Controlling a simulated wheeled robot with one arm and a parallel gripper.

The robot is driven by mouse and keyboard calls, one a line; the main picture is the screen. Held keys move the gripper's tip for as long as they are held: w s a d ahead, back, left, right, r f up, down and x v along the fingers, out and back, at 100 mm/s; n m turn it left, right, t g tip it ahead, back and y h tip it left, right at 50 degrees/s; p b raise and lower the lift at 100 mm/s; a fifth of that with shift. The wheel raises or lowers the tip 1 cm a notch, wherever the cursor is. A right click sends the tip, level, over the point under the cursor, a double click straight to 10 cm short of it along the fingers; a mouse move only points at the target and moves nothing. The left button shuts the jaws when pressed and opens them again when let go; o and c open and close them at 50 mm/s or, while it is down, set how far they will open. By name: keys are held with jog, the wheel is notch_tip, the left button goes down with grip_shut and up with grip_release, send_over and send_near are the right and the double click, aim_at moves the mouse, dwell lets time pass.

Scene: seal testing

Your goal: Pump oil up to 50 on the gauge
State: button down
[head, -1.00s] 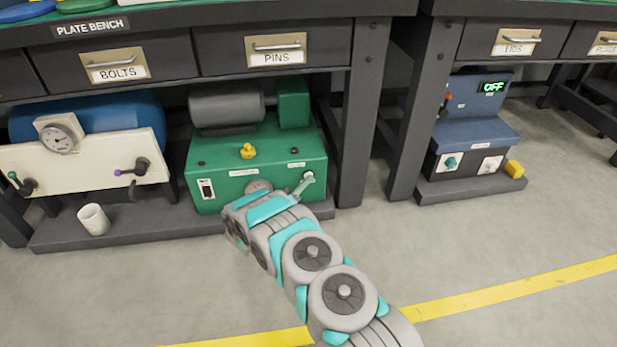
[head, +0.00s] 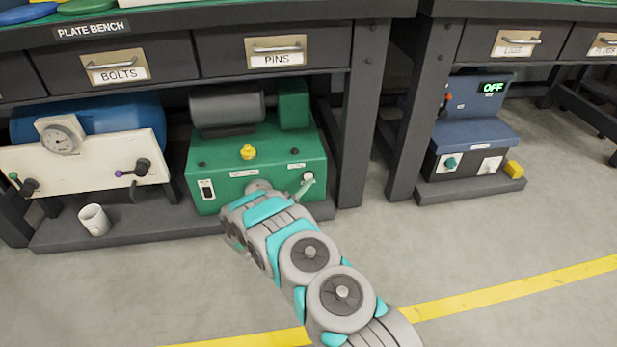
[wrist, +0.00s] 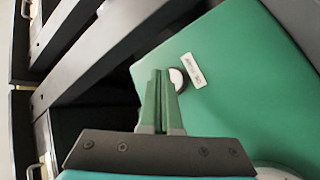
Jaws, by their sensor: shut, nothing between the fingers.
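The green oil unit (head: 230,180) stands on the low shelf under the bench, with a motor on top. A small pale round knob or button (head: 308,176) is on its right front, below a white label. In the wrist view the pale round part (wrist: 177,79) shows just behind my fingertips, partly hidden by them; I cannot tell whether they touch. My gripper (wrist: 161,73) is shut and empty, pointing at the green face. In the head view my arm hides most of it. The round gauge (head: 61,138) is on a white panel at the left; its reading is too small to tell.
A yellow cap (head: 248,152) and a black-and-white switch (head: 206,189) are on the green unit. The white panel (head: 85,165) carries several valve levers; a white cup (head: 94,220) stands below it. A bench leg (head: 362,120) rises just right of the unit. The floor in front is clear.

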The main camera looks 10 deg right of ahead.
jog(key=shift+s+p, duration=0.65)
jog(key=shift+s, duration=1.85)
